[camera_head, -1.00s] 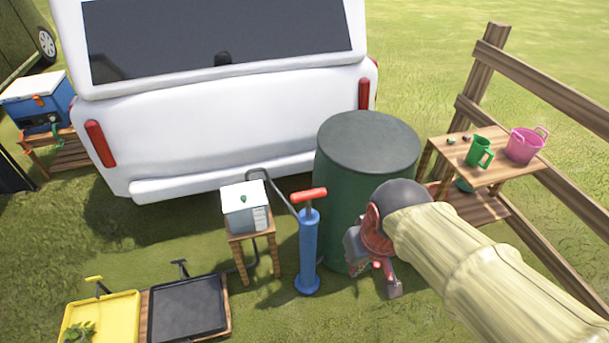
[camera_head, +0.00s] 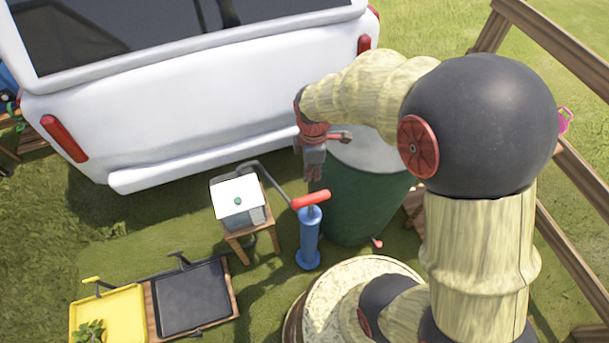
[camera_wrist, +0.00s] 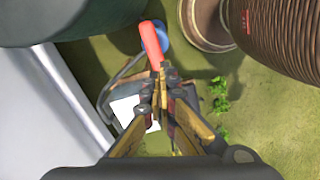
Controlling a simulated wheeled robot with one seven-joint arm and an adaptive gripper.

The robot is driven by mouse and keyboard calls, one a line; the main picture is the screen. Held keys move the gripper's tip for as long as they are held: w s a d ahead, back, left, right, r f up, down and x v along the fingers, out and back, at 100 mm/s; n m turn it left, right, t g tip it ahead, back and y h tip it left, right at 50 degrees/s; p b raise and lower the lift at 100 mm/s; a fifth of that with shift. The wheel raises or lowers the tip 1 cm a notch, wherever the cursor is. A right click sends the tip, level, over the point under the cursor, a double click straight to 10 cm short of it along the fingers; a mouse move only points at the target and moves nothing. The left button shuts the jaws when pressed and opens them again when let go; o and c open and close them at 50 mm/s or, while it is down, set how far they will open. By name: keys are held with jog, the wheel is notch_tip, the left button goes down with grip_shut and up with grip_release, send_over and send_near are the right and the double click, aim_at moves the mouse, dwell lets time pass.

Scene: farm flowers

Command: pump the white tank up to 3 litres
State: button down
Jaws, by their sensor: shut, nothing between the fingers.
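The white tank (camera_head: 238,203) is a small white box with a green knob on its lid and a gauge on its side, standing on a wooden stool. The gauge level is too small to read. A blue pump (camera_head: 309,240) with a red handle (camera_head: 311,200) stands upright to its right, joined by a dark hose. My gripper (camera_head: 315,186) is shut and empty, pointing down just above the handle; I cannot tell whether it touches. In the wrist view, the fingertips (camera_wrist: 165,72) are beside the near end of the red handle (camera_wrist: 152,40), with the tank (camera_wrist: 128,110) partly hidden below.
A green barrel (camera_head: 350,200) stands close behind and right of the pump. The white vehicle (camera_head: 190,130) is behind the tank. A black tray (camera_head: 190,300) and a yellow tray (camera_head: 105,312) are at the front left. A wooden fence (camera_head: 580,240) runs along the right.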

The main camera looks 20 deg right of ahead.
aim_at(310, 198)
jog(key=n, duration=0.3)
jog(key=shift+w+r, duration=0.2)
jog(key=shift+w, duration=0.2)
jog(key=shift+f, duration=0.1)
notch_tip(310, 198, down, 14)
jog(key=b, duration=0.4)
jog(key=shift+b, duration=0.4)
notch_tip(310, 198, down, 10)
jog(key=b, duration=0.3)
jog(key=shift+s+r+b, duration=0.1)
jog(key=shift+r+b, duration=0.15)
jog(key=shift+b, duration=0.1)
jog(key=shift+r, duration=0.1)
